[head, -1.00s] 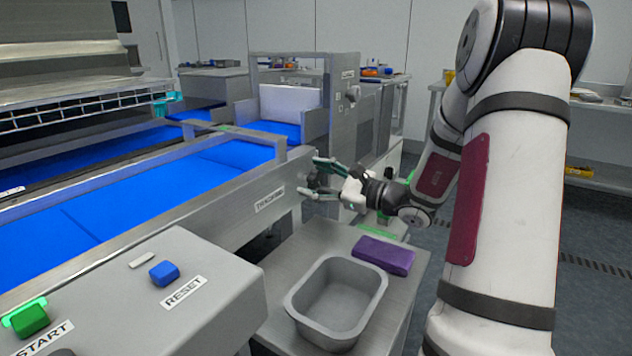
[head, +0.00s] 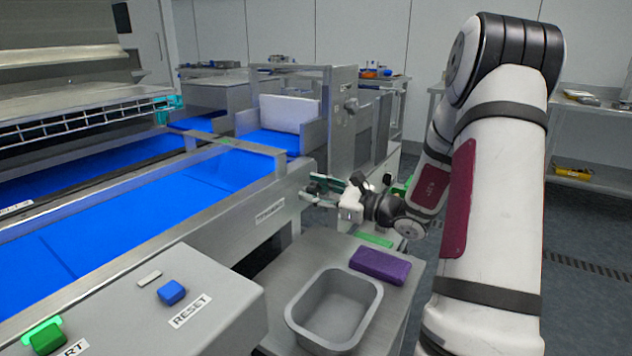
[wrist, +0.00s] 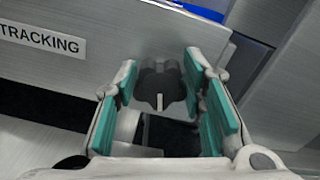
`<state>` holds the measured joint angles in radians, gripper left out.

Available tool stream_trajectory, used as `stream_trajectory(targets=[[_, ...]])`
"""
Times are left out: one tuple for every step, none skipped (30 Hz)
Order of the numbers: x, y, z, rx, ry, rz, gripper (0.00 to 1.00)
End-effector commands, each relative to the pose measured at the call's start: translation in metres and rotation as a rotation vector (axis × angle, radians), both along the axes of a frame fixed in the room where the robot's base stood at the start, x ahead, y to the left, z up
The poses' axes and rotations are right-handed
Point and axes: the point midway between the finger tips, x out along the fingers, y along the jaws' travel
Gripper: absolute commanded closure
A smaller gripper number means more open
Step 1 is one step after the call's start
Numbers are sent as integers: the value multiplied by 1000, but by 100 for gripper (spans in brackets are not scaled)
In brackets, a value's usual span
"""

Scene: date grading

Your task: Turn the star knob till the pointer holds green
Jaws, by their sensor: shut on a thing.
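The dark star knob (wrist: 161,86) sticks out from the metal side of the conveyor, right of the TRACKING label (wrist: 42,39), in the wrist view. A pale mark shows at its lower edge, pointing down in that picture. My gripper (wrist: 163,92) has its teal-padded fingers on either side of the knob and is shut on it.
Below my gripper, a metal table holds a grey tub (head: 291,318), a purple block (head: 380,266) and a green strip (head: 375,241). A control box (head: 215,300) with a blue RESET button and a lit green button stands front left. The blue belt (head: 130,225) lies left.

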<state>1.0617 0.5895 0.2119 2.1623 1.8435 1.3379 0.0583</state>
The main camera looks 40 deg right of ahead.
Motion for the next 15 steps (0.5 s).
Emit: stream_trajectory(targets=[[0,0,3,31,12,2,91],[0,0,3,46,17,2,91],[0,0,3,65,24,1,91],[0,0,2,76,29,1,91],[0,0,2,85,32,1,91],[0,0,1,96,36,1,91],[0,0,1,102,37,1,91],[0,0,1,106,39,1,91],[0,0,1,109,40,1,91],[0,0,0,110,40,0,91],[0,-1,0,111,40,0,91],[0,0,0,110,40,0,91],[0,-1,0,110,40,0,91],[0,-1,0,110,40,0,91],[0,-1,0,110,40,0,91]])
